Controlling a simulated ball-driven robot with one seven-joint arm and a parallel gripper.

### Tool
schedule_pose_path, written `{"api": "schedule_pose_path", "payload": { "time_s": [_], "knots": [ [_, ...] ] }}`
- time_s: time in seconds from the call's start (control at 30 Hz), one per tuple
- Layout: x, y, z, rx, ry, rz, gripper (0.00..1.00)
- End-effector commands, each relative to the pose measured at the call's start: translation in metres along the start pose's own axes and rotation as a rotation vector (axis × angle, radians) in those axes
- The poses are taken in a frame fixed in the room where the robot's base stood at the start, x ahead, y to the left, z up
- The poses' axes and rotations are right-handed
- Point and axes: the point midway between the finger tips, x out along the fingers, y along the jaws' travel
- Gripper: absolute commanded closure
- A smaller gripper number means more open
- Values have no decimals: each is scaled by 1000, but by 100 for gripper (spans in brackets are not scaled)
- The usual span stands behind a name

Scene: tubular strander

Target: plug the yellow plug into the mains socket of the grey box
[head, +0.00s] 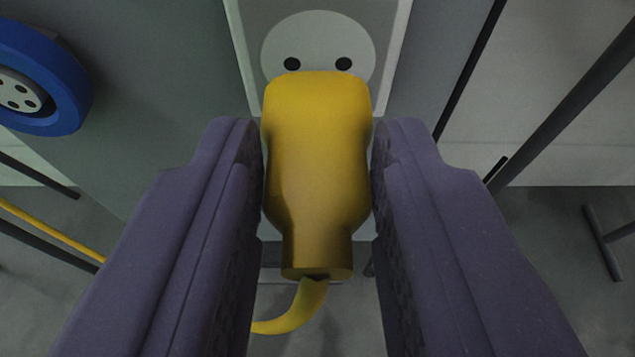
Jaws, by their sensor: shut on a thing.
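The yellow plug (316,160) is held between the two purple fingers of my gripper (318,165), which is shut on it. Its front end points up the picture, toward the mains socket (318,35). The socket is a pale round face with two dark holes, set in a light frame on the grey box (180,120). The plug's front edge overlaps the lower part of the socket face in the picture, just below the holes. Both holes show uncovered. The plug's pins are hidden, and I cannot tell the gap to the socket. A yellow cord (295,312) bends down-left from its rear.
A blue round connector (45,75) with a pale, holed face sticks out at the upper left. Dark bars (570,95) run diagonally at the right. A yellow line (50,232) crosses the lower left. Grey floor shows below.

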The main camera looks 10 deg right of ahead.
Motion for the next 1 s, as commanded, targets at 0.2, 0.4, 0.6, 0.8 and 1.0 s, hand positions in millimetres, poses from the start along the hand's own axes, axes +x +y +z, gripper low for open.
{"api": "schedule_pose_path", "payload": {
  "time_s": [0.2,0.4,0.6,0.8,1.0],
  "knots": [
    [2,0,-1,-1,1,0,98],
    [6,0,-2,-1,1,0,98],
    [11,0,-3,-1,0,0,98],
    [16,0,-5,-1,1,1,98],
    [19,0,-7,-1,1,1,60]
  ]
}}
